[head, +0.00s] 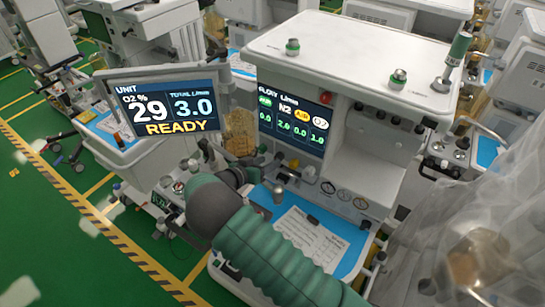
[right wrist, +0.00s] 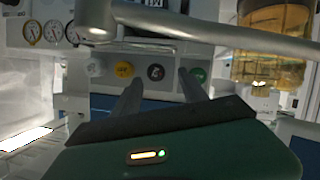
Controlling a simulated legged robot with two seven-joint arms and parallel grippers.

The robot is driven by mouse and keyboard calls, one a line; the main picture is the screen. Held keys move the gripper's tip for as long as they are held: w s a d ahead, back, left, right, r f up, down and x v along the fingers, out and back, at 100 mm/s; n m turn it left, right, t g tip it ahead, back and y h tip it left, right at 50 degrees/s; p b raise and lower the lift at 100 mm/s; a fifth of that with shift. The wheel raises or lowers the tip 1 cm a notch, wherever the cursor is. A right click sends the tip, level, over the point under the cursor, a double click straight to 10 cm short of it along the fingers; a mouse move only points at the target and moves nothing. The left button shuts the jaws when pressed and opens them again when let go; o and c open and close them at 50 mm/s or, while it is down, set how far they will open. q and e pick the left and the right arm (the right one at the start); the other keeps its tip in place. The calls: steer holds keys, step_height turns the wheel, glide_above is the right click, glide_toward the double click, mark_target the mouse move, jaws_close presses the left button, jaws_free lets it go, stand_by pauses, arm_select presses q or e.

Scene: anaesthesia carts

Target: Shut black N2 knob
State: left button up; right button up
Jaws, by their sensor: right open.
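The black N2 knob (right wrist: 156,72) is in the right wrist view, in a row on a grey panel, between a yellow knob (right wrist: 124,69) and a green knob (right wrist: 198,75). My right gripper (right wrist: 158,77) is open, its two fingers apart on either side of the black knob in the picture. I cannot tell whether they touch it. In the head view my right gripper (head: 250,176) is in front of the cart's panel, and the knob row is hard to make out there. The flow display (head: 292,120) has an N2 label. My left gripper is not in view.
A white knob (right wrist: 95,68) and round gauges (right wrist: 53,31) are left of the row. A grey bar (right wrist: 215,33) crosses near the gripper, with an amber canister (right wrist: 275,45) at right. A clipboard sheet (head: 311,240) lies on the blue worktop (head: 350,262). A READY monitor (head: 163,105) stands left.

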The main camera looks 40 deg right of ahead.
mark_target(276, 158)
steer(key=x, duration=0.5)
steer(key=shift+s+d+r, duration=0.15)
steer(key=shift+s+r, duration=0.05)
steer(key=shift+s, duration=0.2)
steer(key=shift+w+a, duration=0.1)
steer(key=shift+a, duration=0.45)
steer(key=c, duration=0.4)
steer(key=shift+a+r, duration=0.1)
steer(key=shift+r, duration=0.05)
steer(key=c, duration=0.3)
jaws_close()
